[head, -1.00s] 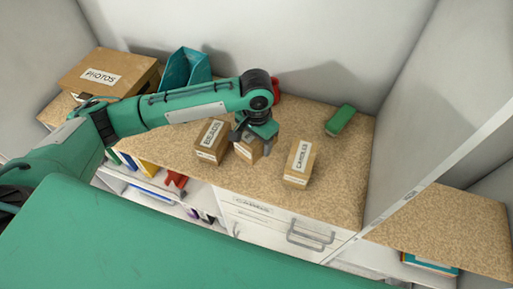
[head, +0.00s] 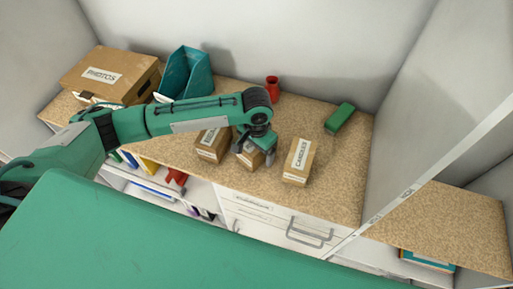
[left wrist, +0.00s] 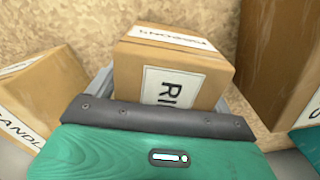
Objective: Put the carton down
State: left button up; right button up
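My left gripper (head: 255,152) points down at the counter, with a finger on each side of a small brown carton (head: 251,159). In the left wrist view the carton (left wrist: 175,62) fills the space between the grey fingers, its white label partly hidden by my gripper. The carton is upright and close to the countertop; I cannot tell whether its base touches. It stands between a carton at left (head: 213,146) and the carton labelled CANDLES (head: 299,161). My right gripper is not in view.
The speckled countertop (head: 335,190) has free room at right. A green block (head: 339,118) and a red vase (head: 272,88) stand behind. A PHOTOS box (head: 108,76) and a teal bin (head: 185,72) are at back left. A wall panel (head: 420,110) bounds the right.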

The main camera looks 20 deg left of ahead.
pick_arm(q)
jog(key=shift+r, duration=0.3)
notch_tip(320, 180, up, 11)
jog(key=b, duration=0.2)
jog(key=shift+f+b, duration=0.2)
jog(key=shift+b, duration=0.1)
jog(key=shift+r, duration=0.55)
jog(key=shift+f, duration=0.1)
